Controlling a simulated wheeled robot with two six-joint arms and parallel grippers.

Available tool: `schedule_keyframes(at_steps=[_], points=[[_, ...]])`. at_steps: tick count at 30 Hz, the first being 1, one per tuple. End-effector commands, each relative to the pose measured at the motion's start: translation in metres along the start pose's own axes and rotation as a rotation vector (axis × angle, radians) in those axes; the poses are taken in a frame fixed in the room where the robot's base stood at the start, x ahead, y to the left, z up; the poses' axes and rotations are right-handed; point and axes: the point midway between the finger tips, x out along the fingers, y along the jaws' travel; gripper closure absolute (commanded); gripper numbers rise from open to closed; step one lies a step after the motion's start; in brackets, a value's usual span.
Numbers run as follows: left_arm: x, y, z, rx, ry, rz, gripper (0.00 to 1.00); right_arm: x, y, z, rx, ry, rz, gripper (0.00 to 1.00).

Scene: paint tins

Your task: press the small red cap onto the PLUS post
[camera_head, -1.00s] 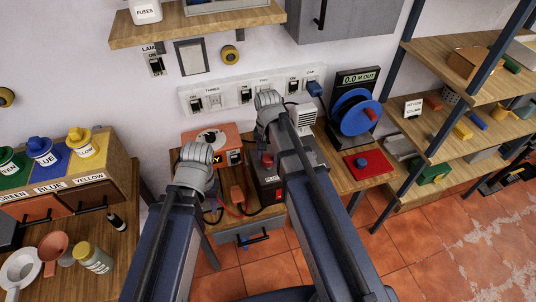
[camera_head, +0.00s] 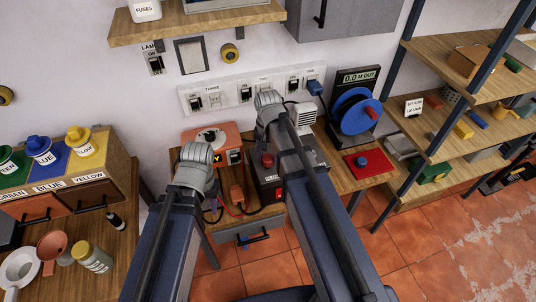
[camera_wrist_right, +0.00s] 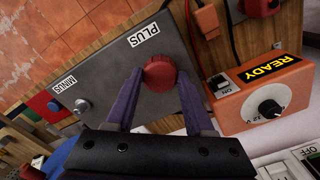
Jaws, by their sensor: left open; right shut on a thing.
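In the right wrist view a small round red cap (camera_wrist_right: 160,71) sits between the fingertips of my right gripper (camera_wrist_right: 160,80), which is shut on it. The cap is over the grey plate (camera_wrist_right: 110,72), beside the PLUS label (camera_wrist_right: 146,41). The cap hides whatever is under it, so I cannot tell whether it touches the PLUS post. The bare metal MINUS post (camera_wrist_right: 82,106) stands lower left on the plate. In the head view my arms hide both grippers, and my right arm covers much of the plate.
An orange READY box (camera_wrist_right: 265,96) with a dial and switch stands close beside the plate. A red pad with a blue piece (camera_head: 361,162) and a blue reel (camera_head: 352,112) lie to the right.

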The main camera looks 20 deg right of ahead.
Motion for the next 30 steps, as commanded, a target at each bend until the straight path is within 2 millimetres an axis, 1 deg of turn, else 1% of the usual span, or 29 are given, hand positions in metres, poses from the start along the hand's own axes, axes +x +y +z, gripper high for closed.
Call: schedule_keyframes(at_steps=[9, 21, 30], points=[[0.006, 0.001, 0.000, 0.000, 0.000, 0.000, 0.50, 0.006, 0.000, 0.000, 0.000, 0.000, 0.000, 0.87], [0.006, 0.001, 0.000, 0.000, 0.000, 0.000, 0.50, 0.006, 0.000, 0.000, 0.000, 0.000, 0.000, 0.87], [0.012, 0.001, -0.001, 0.000, 0.000, 0.000, 0.50, 0.012, 0.000, 0.000, 0.000, 0.000, 0.000, 0.87]])
